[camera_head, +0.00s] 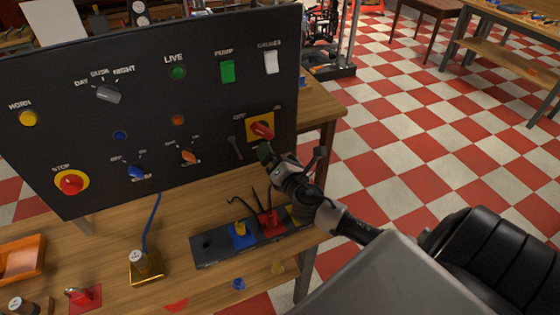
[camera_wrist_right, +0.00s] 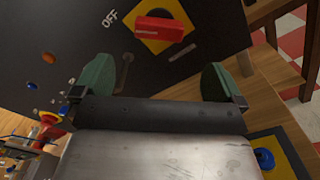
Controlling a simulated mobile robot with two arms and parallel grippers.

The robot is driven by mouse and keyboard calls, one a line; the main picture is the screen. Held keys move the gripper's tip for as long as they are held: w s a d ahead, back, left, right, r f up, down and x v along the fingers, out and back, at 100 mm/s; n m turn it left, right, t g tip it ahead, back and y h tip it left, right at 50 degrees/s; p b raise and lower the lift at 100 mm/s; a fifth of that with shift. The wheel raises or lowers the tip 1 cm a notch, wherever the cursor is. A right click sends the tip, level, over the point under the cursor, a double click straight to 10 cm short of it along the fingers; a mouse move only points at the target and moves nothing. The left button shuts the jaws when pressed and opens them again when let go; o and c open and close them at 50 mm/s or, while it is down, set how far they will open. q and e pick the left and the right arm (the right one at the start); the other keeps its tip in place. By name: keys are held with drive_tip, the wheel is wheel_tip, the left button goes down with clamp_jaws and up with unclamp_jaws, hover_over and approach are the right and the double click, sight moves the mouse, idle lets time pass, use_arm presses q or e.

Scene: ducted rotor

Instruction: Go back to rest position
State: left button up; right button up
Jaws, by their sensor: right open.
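My right gripper (camera_head: 292,156) is in front of the lower right part of the black control panel (camera_head: 150,60). In the right wrist view its two green fingertips (camera_wrist_right: 158,78) are spread wide, with nothing between them. Just beyond them is a red rotary switch (camera_wrist_right: 160,29) on a yellow plate, with OFF printed beside it. The red switch also shows in the head view (camera_head: 263,130), slightly above and left of the gripper. A dark lever (camera_wrist_right: 124,72) on the panel shows between the fingers. My left gripper is not in view.
The panel stands on a wooden table (camera_head: 190,285). A brass block (camera_head: 147,268) and an orange tray (camera_head: 22,258) are at left. Checkered floor (camera_head: 400,110) is open at right.

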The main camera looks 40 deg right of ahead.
drive_tip(key=shift+s+a, duration=0.15)
drive_tip(key=shift+s, duration=0.45)
drive_tip(key=s+a+f+m+g+y, duration=0.1)
drive_tip(key=s+a+f+m+g, duration=0.3)
drive_tip(key=s+m, duration=0.45)
drive_tip(key=s+a+f+m+g+y, duration=0.1)
drive_tip(key=s+a+m+g+y, duration=0.1)
drive_tip(key=s+a+m+g, duration=0.55)
drive_tip(key=s+a+f+m+g+y, duration=0.1)
drive_tip(key=s+a+f+m+g, duration=0.2)
drive_tip(key=s+m, duration=0.55)
wheel_tip(320, 180, down, 26)
drive_tip(key=s+n+b, duration=0.2)
drive_tip(key=s+d+f+g+b, duration=0.2)
drive_tip(key=s+d+f, duration=0.1)
drive_tip(key=s+f, duration=1.3)
wheel_tip(320, 180, down, 3)
drive_tip(key=shift+f, duration=0.1)
